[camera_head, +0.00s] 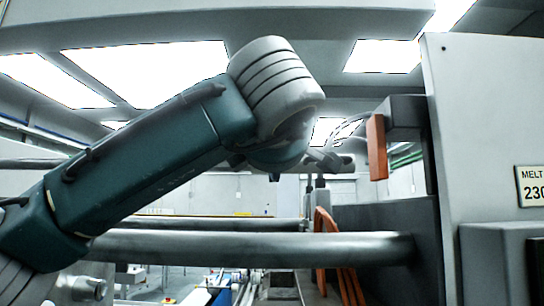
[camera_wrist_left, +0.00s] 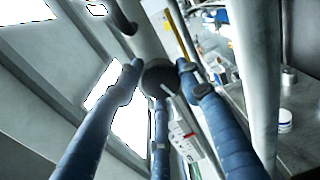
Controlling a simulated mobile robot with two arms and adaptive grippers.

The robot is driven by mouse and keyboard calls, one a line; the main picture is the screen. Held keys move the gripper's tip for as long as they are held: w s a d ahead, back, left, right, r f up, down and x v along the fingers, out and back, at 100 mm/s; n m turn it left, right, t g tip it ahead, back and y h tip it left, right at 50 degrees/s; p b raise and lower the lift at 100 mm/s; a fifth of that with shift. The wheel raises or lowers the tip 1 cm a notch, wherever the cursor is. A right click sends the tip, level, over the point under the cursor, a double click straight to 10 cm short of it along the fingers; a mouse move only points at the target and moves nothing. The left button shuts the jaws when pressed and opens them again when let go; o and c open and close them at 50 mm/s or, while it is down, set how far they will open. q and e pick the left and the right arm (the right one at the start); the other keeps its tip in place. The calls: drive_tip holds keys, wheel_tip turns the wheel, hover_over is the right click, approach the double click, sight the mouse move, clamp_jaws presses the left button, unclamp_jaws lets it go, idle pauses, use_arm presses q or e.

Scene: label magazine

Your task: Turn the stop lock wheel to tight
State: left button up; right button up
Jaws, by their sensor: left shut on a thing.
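In the left wrist view, a dark round knob (camera_wrist_left: 160,77), which looks like the stop lock wheel, sits at the end of a pale bar. The blue fingers of my left gripper (camera_wrist_left: 160,68) are closed about it, with tips on its left and right sides. Any tight marking on it cannot be made out. In the head view my left arm reaches from the left to the middle. My left gripper (camera_head: 328,160) is mostly hidden there behind the grey wrist, and the wheel cannot be made out. My right gripper is not in view.
A thick grey bar (camera_head: 250,248) runs across below my arm. An orange block (camera_head: 376,147) hangs from a dark bracket right of my wrist. A grey machine panel (camera_head: 475,110) with a MELT label (camera_head: 532,186) stands at the right. Orange straps (camera_head: 325,222) hang below the wrist.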

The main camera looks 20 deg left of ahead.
use_arm(q)
drive_tip(key=m+p, duration=0.1)
drive_tip(key=m, duration=0.4)
drive_tip(key=shift+d+r, duration=0.1)
drive_tip(key=shift+f+m+y, duration=0.2)
drive_tip(key=shift+m+y, duration=0.2)
drive_tip(key=shift+m, duration=1.2)
drive_tip(key=shift+f, duration=0.1)
drive_tip(key=o, duration=1.1)
drive_tip(key=shift+s, duration=0.1)
